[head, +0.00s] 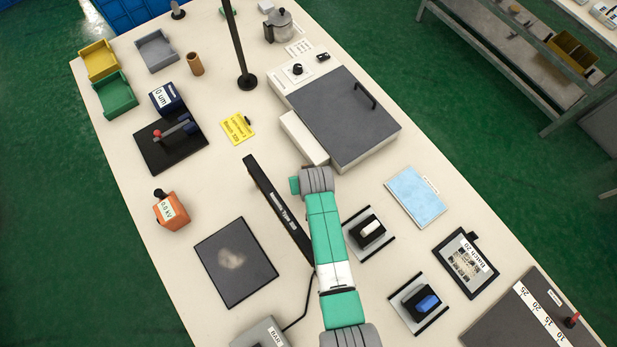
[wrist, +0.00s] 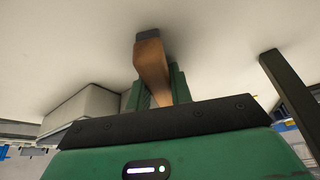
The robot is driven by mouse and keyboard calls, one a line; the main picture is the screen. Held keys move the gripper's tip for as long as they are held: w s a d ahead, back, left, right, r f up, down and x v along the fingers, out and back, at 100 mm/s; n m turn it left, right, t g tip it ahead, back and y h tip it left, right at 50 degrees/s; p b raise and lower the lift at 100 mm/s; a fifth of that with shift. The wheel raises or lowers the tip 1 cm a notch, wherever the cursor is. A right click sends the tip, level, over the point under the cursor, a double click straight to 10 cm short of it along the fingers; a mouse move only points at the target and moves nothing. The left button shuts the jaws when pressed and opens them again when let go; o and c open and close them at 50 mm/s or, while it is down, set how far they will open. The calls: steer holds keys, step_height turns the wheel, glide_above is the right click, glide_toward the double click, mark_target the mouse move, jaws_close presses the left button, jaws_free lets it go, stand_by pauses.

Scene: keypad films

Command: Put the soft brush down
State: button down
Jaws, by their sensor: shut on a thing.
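My gripper is shut on the soft brush (wrist: 151,70), which has a tan wooden handle and a dark end. The green fingers (wrist: 155,90) stand on either side of the handle in the wrist view. The dark end points away from the gripper towards the pale table top. I cannot tell whether it touches the table. In the head view my green and grey arm hides the brush and the fingertips. There the end of my arm is over the middle of the table, between the long black bar (head: 277,205) and the large grey-lidded box (head: 341,115).
A dark pad (head: 235,262) with a pale smear lies left of the bar. A yellow note (head: 238,127) and black post (head: 238,45) are further back. Bare table lies around the note.

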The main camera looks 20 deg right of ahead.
steer(key=c, duration=1.3)
jaws_free()
steer(key=shift+s+f, duration=0.1)
steer(key=shift+f, duration=0.15)
steer(key=shift+o, duration=0.2)
steer(key=p+v, duration=0.3)
steer(key=v, duration=0.9)
steer(key=shift+r+p, duration=0.3)
steer(key=shift+r, duration=0.05)
